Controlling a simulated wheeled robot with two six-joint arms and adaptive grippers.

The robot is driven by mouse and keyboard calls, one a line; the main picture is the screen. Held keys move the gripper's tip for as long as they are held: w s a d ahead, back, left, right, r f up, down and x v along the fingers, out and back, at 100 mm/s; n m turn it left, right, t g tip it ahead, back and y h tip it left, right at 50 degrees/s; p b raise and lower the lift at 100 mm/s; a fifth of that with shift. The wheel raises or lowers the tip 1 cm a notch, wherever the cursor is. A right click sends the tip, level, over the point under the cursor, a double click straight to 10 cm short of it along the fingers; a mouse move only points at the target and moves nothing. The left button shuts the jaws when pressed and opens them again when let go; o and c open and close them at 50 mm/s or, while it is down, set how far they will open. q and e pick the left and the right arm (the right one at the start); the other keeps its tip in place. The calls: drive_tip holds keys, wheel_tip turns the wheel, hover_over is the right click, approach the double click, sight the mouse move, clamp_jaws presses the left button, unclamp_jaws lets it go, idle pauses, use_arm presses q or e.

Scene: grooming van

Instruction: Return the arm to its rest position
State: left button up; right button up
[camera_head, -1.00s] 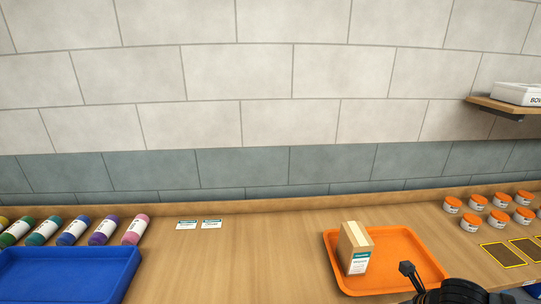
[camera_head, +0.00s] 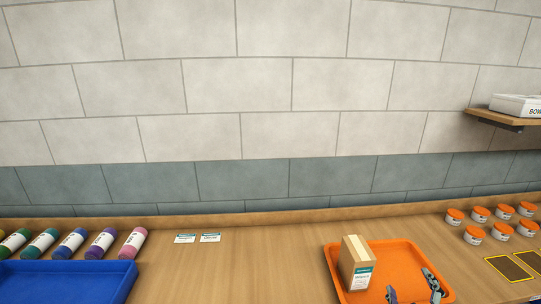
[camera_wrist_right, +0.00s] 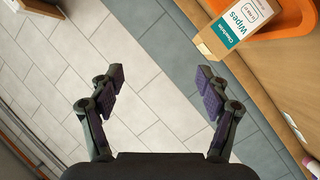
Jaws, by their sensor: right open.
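My right gripper (camera_head: 412,293) is open and empty at the bottom of the head view, over the front right part of the orange tray (camera_head: 403,258). Its two spread fingers also show in the right wrist view (camera_wrist_right: 158,95), with only floor or wall tiles between them. A cardboard box with a white and teal label reading "Wipes" (camera_head: 356,268) stands upright on the left side of the tray. The box also shows at the top right of the right wrist view (camera_wrist_right: 235,25), apart from the fingers. My left gripper is not in view.
A blue tray (camera_head: 68,283) and several coloured bottles (camera_head: 72,242) are at the left. Two small cards (camera_head: 198,238) lie on the wooden counter (camera_head: 240,270), whose middle is clear. Several orange-lidded jars (camera_head: 480,214) and yellow-edged dark patches (camera_head: 509,268) are at the right, below a shelf (camera_head: 505,118).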

drive_tip(key=s+a+f+m+g+y, duration=0.2)
drive_tip(key=s+a+f+g, duration=0.3)
drive_tip(key=s+f, duration=0.4)
drive_tip(key=s+a+f+m+g+y, duration=0.25)
drive_tip(key=s+f+g, duration=0.4)
drive_tip(key=f, duration=0.45)
drive_tip(key=s+d+f+g, duration=0.1)
drive_tip(key=s+f, duration=0.1)
drive_tip(key=f, duration=1.2)
drive_tip(key=s+d+f+g, duration=0.1)
drive_tip(key=s+f, duration=0.1)
drive_tip(key=f, duration=1.1)
drive_tip(key=s+d+f, duration=0.1)
drive_tip(key=s+f, duration=1.2)
drive_tip(key=s, duration=0.3)
drive_tip(key=shift+s+f+m, duration=0.2)
drive_tip(key=shift+s+m, duration=0.1)
drive_tip(key=shift+m, duration=0.15)
drive_tip(key=shift+d+g, duration=0.15)
drive_tip(key=shift+g, duration=0.1)
drive_tip(key=shift+c, duration=0.5)
